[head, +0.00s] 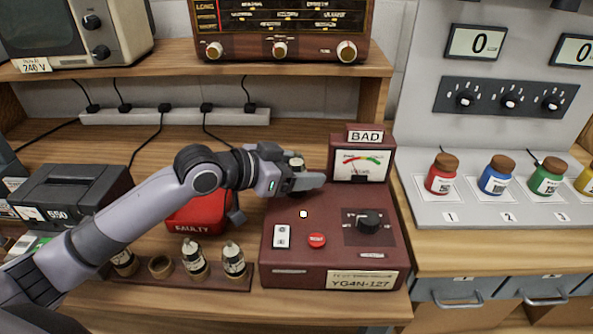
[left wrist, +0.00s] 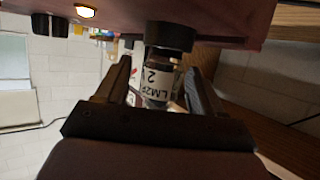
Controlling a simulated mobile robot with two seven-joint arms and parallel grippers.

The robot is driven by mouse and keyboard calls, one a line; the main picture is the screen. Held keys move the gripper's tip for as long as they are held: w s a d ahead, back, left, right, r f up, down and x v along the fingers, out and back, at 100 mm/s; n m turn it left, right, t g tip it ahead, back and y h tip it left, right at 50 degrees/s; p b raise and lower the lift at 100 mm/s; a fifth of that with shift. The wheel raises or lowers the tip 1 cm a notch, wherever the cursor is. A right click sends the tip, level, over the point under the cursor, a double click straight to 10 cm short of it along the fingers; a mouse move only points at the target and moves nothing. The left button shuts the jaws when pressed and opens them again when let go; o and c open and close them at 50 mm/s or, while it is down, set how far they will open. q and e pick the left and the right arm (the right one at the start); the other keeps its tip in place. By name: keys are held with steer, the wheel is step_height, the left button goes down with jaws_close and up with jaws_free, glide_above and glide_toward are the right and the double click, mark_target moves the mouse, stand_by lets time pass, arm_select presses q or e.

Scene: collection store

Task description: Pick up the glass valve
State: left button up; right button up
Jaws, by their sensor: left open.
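The glass valve (left wrist: 157,88) stands in a black socket (left wrist: 168,37) on the dark red tester (head: 290,250), its white label facing the left wrist camera. In the head view only its top (head: 297,162) shows above my gripper. My left gripper (head: 308,181) is open at the tester's back left, with one finger on each side of the valve. In the left wrist view a gap seems to show between the fingers and the glass. The tester's meter (head: 361,165) has a sign reading BAD above it. My right gripper is not in view.
A wooden rack (head: 210,281) holds several other valves and an empty place left of the tester. A red bin (head: 197,213) marked FAULTY lies behind it, partly under my arm. A shelf with a radio (head: 282,30) hangs behind. Coloured jars stand at right.

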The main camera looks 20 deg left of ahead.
arm_select(q)
steer(key=shift+w+d+f, duration=0.2)
steer(key=shift+w+d, duration=0.1)
steer(key=shift+w, duration=0.05)
steer(key=c, duration=1.1)
steer(key=shift+o, duration=0.2)
